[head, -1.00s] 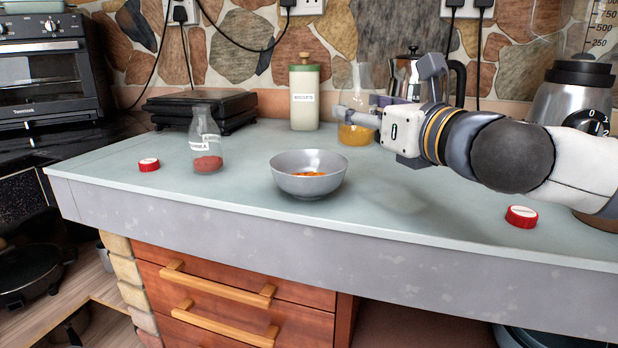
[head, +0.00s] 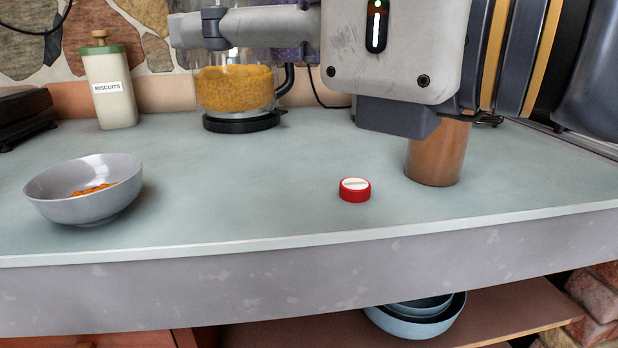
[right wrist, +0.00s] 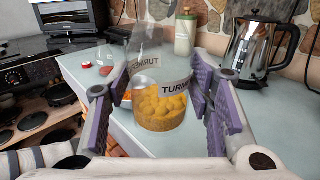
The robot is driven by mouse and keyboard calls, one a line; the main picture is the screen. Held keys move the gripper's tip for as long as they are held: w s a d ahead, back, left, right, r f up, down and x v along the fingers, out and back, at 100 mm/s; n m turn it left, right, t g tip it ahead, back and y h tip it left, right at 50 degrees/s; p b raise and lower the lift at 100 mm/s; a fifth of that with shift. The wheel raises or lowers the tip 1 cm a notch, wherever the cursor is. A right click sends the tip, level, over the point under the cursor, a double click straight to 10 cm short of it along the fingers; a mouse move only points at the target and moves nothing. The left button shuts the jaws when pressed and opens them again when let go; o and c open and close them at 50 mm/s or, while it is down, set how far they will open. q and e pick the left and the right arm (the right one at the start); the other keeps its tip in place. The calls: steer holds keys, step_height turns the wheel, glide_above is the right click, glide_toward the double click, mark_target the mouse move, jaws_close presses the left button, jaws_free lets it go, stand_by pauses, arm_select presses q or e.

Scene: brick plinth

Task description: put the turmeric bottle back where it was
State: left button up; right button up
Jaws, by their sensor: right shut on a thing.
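The turmeric bottle (head: 235,88) is clear glass with yellow contents, at the upper middle of the head view. It also shows in the right wrist view (right wrist: 160,108), upright, its label reading "TURM". My right gripper (head: 238,28) comes in from the right and is shut on the bottle's upper part, which its fingers partly hide. In the right wrist view its purple pads (right wrist: 158,95) are on either side of the glass. Whether the bottle's bottom touches the counter is unclear. A red cap with a white top (head: 355,190) lies on the counter. My left gripper is not in view.
The grey bowl (head: 84,190) holds orange bits. The biscuits canister (head: 110,88) and the kettle (right wrist: 255,55) stand farther back. A brown cylinder (head: 436,155) stands right of the cap. Another bottle (right wrist: 106,66) stands at the far left. The counter between bowl and cap is clear.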

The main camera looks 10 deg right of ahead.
steer(key=shift+s+d+f, duration=0.15)
steer(key=shift+s+d, duration=0.1)
steer(key=shift+s, duration=0.15)
steer(key=p, duration=0.3)
steer(key=w+p, duration=0.1)
steer(key=p, duration=0.2)
steer(key=shift+w+r, duration=0.3)
steer(key=shift+r, duration=0.05)
steer(key=shift+w+f+p, duration=0.45)
steer(key=shift+w+f, duration=0.05)
steer(key=shift+w, duration=0.25)
steer(key=w+f, duration=0.2)
steer(key=w, duration=0.1)
steer(key=w+f+b, duration=0.1)
steer(key=w+f, duration=0.2)
steer(key=w+f+b, duration=0.1)
steer(key=w+f, duration=0.2)
steer(key=shift+w+d+f, duration=0.1)
steer(key=shift+d+f, duration=0.15)
steer(key=shift+w+f, duration=0.25)
steer(key=shift+w, duration=0.05)
steer(key=f, duration=0.2)
steer(key=f+b, duration=0.1)
steer(key=shift+w+f, duration=0.35)
steer(key=shift+w, duration=0.05)
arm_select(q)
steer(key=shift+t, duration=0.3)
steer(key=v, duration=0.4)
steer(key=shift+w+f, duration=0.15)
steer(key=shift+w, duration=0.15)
